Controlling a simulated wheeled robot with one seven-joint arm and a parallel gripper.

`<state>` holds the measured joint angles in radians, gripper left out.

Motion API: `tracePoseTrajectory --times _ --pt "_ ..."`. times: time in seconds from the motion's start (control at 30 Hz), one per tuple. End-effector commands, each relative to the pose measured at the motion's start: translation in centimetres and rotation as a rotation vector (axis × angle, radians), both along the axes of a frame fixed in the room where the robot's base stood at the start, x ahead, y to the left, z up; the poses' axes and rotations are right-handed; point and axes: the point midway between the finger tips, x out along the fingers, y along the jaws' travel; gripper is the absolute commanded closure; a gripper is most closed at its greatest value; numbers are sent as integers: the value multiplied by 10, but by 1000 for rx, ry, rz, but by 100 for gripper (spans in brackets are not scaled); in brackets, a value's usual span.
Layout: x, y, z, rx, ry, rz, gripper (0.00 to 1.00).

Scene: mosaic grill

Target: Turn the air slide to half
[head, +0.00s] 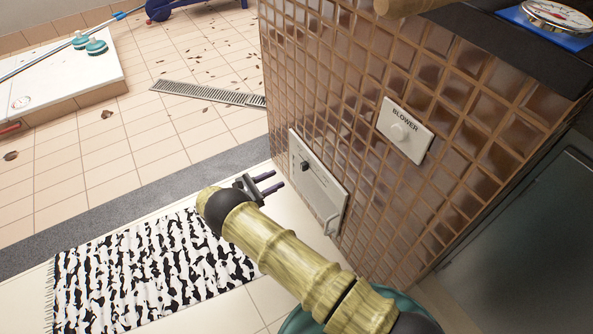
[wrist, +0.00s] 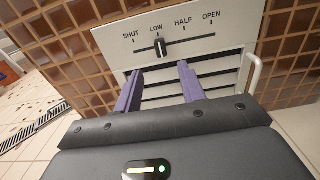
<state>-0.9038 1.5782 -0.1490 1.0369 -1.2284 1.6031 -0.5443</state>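The air slide panel (wrist: 108,42) is a pale plate on the tiled grill wall, marked SHUT, LOW, HALF and OPEN, with slots below. Its dark slide knob (wrist: 160,47) stands at the LOW mark. In the head view the panel (head: 322,190) sits low on the wall, and the knob (head: 305,166) shows on its upper left. My gripper (head: 277,180) is in front of the panel, apart from the knob. In the wrist view its two purple fingers (wrist: 160,82) are spread open with nothing between them, just below the knob in the picture.
A white handle (wrist: 254,72) sticks out at the panel's right side. A black-and-white rug (head: 150,270) lies on the floor at left.

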Motion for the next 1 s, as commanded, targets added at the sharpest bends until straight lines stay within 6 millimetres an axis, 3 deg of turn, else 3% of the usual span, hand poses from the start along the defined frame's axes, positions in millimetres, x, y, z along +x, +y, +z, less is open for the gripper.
tracePoseTrajectory --times 0.2,0.5,0.87,0.9,1.0 --pt "23 -36 -3 0 1 -7 60" --pt "48 -73 -2 1 1 -5 60" --pt "52 -76 0 1 1 2 60" --pt "51 -76 0 1 1 2 62" --pt "51 -76 0 1 1 2 82"
